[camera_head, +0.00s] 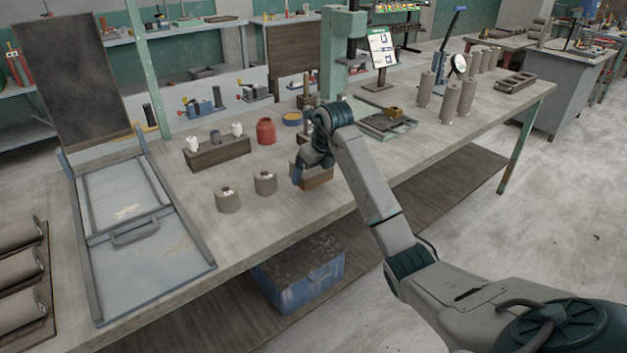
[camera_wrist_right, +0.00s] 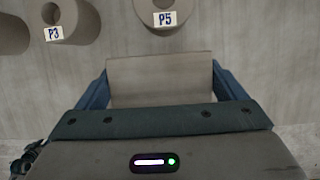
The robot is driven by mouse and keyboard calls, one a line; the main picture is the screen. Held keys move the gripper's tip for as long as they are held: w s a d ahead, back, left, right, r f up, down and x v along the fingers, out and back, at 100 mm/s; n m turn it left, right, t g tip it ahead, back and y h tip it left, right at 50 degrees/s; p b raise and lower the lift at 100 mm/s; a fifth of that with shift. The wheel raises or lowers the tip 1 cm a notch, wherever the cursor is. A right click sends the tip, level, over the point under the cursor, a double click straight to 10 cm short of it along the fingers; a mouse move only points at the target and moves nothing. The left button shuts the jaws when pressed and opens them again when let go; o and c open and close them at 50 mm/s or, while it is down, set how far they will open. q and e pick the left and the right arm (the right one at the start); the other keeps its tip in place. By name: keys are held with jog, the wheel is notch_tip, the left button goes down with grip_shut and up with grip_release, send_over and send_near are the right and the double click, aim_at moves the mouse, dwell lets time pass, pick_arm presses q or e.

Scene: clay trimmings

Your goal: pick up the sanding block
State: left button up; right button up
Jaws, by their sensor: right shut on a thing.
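The sanding block (camera_head: 318,178) is a small brown block near the front edge of the workbench. In the right wrist view its grey-brown face (camera_wrist_right: 160,70) fills the space between my two blue fingers. My right gripper (camera_head: 303,174) comes down on it from above and is shut on it. The wrist and fingers hide part of the block in the head view. I cannot tell whether its underside touches the bench. My left gripper is not in view.
Two short grey cylinders (camera_head: 228,199) (camera_head: 265,183) stand left of the block; the wrist view shows labels P3 (camera_wrist_right: 54,34) and P5 (camera_wrist_right: 165,18). Behind are a wooden rack (camera_head: 217,152) and a red jar (camera_head: 266,131). A metal tray (camera_head: 140,232) lies left.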

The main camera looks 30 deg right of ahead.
jog(key=s+a, duration=0.1)
jog(key=s, duration=0.1)
jog(key=s+a+r, duration=0.1)
jog(key=s+a, duration=0.2)
jog(key=s, duration=0.2)
jog(key=shift+a+r+b, duration=0.15)
jog(key=shift+a+b, duration=0.15)
jog(key=shift+a, duration=0.05)
jog(key=s, duration=0.1)
jog(key=s+a+p, duration=0.2)
jog(key=shift+r, duration=0.25)
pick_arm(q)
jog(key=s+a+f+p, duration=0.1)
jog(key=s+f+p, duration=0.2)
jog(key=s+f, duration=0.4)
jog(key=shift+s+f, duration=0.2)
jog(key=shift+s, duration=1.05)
pick_arm(e)
jog(key=shift+s+a, duration=0.55)
jog(key=shift+s, duration=0.3)
jog(key=shift+s+a, duration=0.55)
jog(key=shift+s, duration=0.3)
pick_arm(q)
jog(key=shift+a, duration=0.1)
pick_arm(e)
jog(key=o, duration=0.3)
jog(key=shift+c, duration=0.5)
